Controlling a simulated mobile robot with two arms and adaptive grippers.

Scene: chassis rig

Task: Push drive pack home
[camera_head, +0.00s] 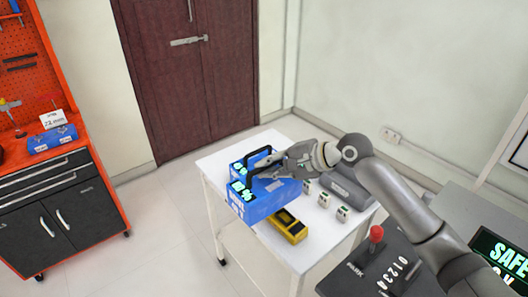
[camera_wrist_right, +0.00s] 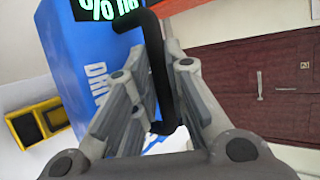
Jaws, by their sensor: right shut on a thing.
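A blue drive pack (camera_head: 262,203) with a green lit display sits on the white cart top (camera_head: 318,240). A second blue block (camera_head: 235,166), also with a lit display, shows right behind it; I cannot tell which of the two bears the black handle (camera_head: 248,157). My right gripper (camera_head: 262,168) reaches in from the right over them. In the right wrist view its fingers (camera_wrist_right: 160,88) are shut on the black handle (camera_wrist_right: 157,60), beside a blue face (camera_wrist_right: 85,60) with white lettering. The fingers hide part of the blue tops. My left gripper is out of view.
A yellow-and-black device (camera_head: 290,227) lies in front of the blue pack. Small white blocks (camera_head: 323,200) and a grey case (camera_head: 346,188) stand to the right. A dark panel with a red knob (camera_head: 376,234) is at lower right. An orange tool cabinet (camera_head: 50,60) stands left; floor between is clear.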

